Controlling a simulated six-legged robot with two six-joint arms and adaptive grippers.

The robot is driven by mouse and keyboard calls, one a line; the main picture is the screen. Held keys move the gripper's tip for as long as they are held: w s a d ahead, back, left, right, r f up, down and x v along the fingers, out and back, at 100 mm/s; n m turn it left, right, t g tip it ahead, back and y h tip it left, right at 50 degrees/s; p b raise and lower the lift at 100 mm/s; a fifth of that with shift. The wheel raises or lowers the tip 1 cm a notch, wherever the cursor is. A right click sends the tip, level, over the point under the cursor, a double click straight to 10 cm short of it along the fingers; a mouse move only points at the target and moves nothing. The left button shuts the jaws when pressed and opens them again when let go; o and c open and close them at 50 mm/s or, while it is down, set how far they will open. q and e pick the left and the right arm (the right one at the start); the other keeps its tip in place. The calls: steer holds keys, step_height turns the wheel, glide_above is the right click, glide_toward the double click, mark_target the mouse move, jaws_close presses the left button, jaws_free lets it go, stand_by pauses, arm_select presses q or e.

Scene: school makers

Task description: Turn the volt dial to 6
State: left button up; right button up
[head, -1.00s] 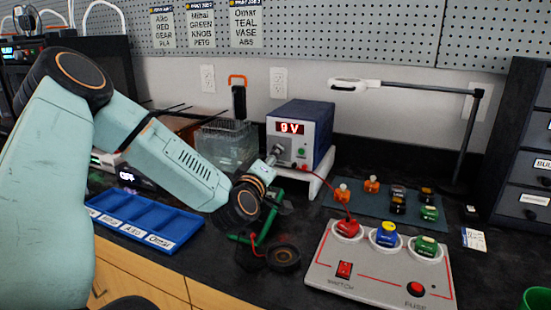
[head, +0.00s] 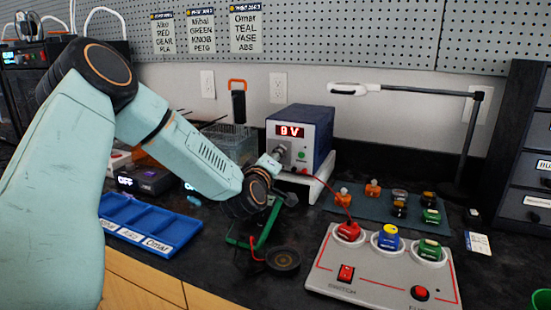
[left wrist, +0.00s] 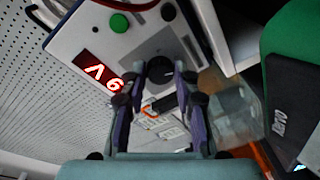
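The volt dial is a dark round knob (left wrist: 163,68) on the front of the power supply, seen in the left wrist view between my fingertips. The blue and white power supply (head: 300,132) stands at the back of the bench. My left gripper (head: 277,158) is at the dial. Its fingers (left wrist: 163,75) look spread on either side of the knob; I cannot tell whether they touch it. My right gripper is not in view.
A green stand with a magnifier (head: 283,258) lies just below my left gripper. A blue divided tray (head: 140,215) is to the left. A grey switch board (head: 375,268) is at front right, with a lamp (head: 345,88) behind it.

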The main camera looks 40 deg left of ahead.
arm_select(q)
jaws_close()
steer(key=shift+n, duration=0.3)
steer(key=shift+a+r+n+g+h+b, duration=0.25)
steer(key=shift+n+b, duration=0.75)
steer(key=shift+n, duration=1.4)
steer(key=shift+d+f+n+h+b, duration=0.15)
steer(key=shift+n+h+b, duration=0.6)
steer(key=shift+n, duration=1.65)
steer(key=shift+a+r+n+g+h+b, duration=0.15)
steer(key=shift+n+b, duration=1.05)
steer(key=shift+n, duration=1.2)
steer(key=shift+r, duration=0.1)
steer(key=o, duration=0.5)
jaws_free()
steer(key=shift+d, duration=0.1)
